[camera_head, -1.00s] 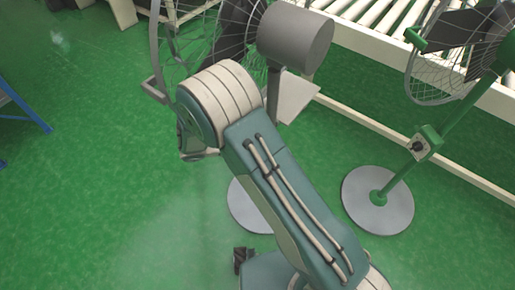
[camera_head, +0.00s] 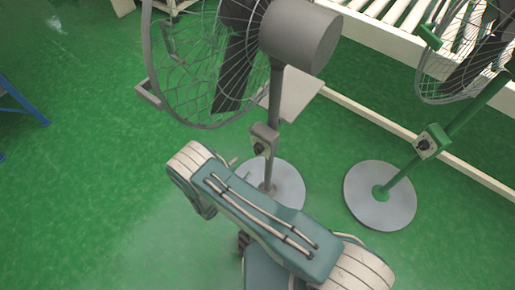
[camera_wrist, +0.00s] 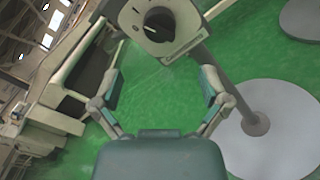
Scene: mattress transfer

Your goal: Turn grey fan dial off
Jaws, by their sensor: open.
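The grey fan (camera_head: 300,38) stands in front of me in the head view. Its control box (camera_head: 263,140) with a dark dial (camera_head: 259,148) sits partway up the pole. In the wrist view the dial (camera_wrist: 159,24) shows large at the top centre, on the pale box (camera_wrist: 192,18). My gripper (camera_wrist: 160,95) is open and empty, its two fingers spread left and right below the dial in the picture. No contact with the dial shows. In the head view my arm covers part of the floor before the fan, and the fingers are mostly hidden.
A green fan (camera_head: 425,143) with a similar dial box stands to the right on its own grey base (camera_head: 379,196). The grey fan's round base (camera_head: 285,185) is partly behind my arm. A conveyor (camera_head: 385,30) runs behind.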

